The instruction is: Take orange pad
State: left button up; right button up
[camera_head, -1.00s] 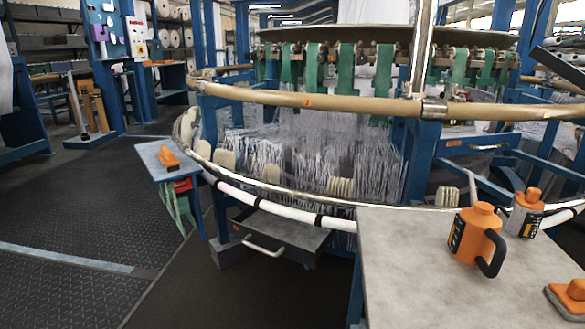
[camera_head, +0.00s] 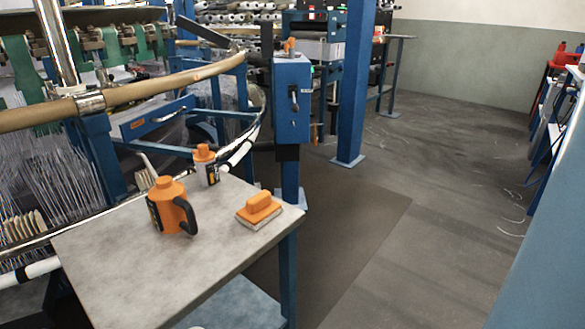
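The orange pad (camera_head: 259,210) lies on the grey table (camera_head: 150,279), close to its right corner. It has an orange top with a raised grip and a pale underside. An orange jug (camera_head: 169,205) with a black handle stands to its left on the same table. Neither of my grippers shows in the head view.
The circular loom (camera_head: 50,130) stands behind and left of the table. A blue post with a control box (camera_head: 292,98) rises just behind the table's right corner. Open floor (camera_head: 400,240) lies to the right.

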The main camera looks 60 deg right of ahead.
aim_at(260, 210)
jog(key=z, duration=1.35)
